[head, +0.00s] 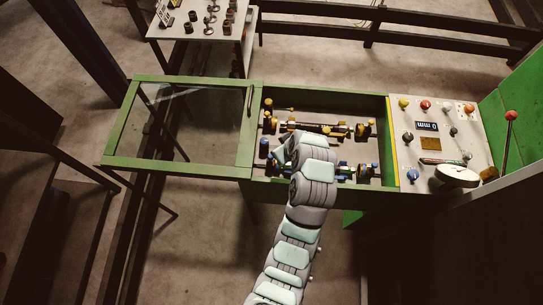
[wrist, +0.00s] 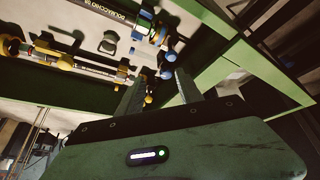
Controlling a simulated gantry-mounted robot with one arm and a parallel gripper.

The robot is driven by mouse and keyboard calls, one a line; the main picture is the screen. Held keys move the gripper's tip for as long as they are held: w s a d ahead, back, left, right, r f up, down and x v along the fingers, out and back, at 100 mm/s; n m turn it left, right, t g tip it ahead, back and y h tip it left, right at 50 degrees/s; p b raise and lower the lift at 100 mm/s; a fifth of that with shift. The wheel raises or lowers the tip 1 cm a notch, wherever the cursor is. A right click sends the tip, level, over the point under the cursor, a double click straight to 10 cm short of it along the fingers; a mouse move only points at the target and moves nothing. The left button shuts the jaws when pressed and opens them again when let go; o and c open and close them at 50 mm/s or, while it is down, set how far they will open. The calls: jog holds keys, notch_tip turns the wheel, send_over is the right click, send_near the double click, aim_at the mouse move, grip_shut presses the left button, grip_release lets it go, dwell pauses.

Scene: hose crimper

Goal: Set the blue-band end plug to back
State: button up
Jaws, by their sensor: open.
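In the head view, a dark plug with blue (head: 263,148) stands at the left end of the machine bay, beside my gripper (head: 274,160). More blue-marked parts (head: 374,170) sit at the right of the lower row. I cannot tell for sure which one is the blue-band end plug. In the wrist view, blue round parts (wrist: 169,56) lie just beyond my open gripper (wrist: 160,77). Its two fingers are apart, and nothing is clearly held between them. In the head view my arm covers the middle of the lower row.
The bay has a green frame (head: 256,127), with an upper row of yellow-marked fittings (head: 335,130). An open glazed lid (head: 185,125) lies to the left. A control panel (head: 440,135) with knobs and a gauge is at the right. A parts table (head: 190,36) stands behind.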

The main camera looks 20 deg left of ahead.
aim_at(272, 158)
jog(key=shift+n+g, duration=0.4)
jog(key=shift+g, duration=0.2)
jog(key=x, duration=0.3)
jog(key=s+p+x, duration=0.1)
jog(key=x, duration=0.3)
jog(key=s+p+x, duration=0.1)
jog(key=x, duration=0.2)
jog(key=shift+f, duration=0.6)
grip_shut()
dwell(0.5)
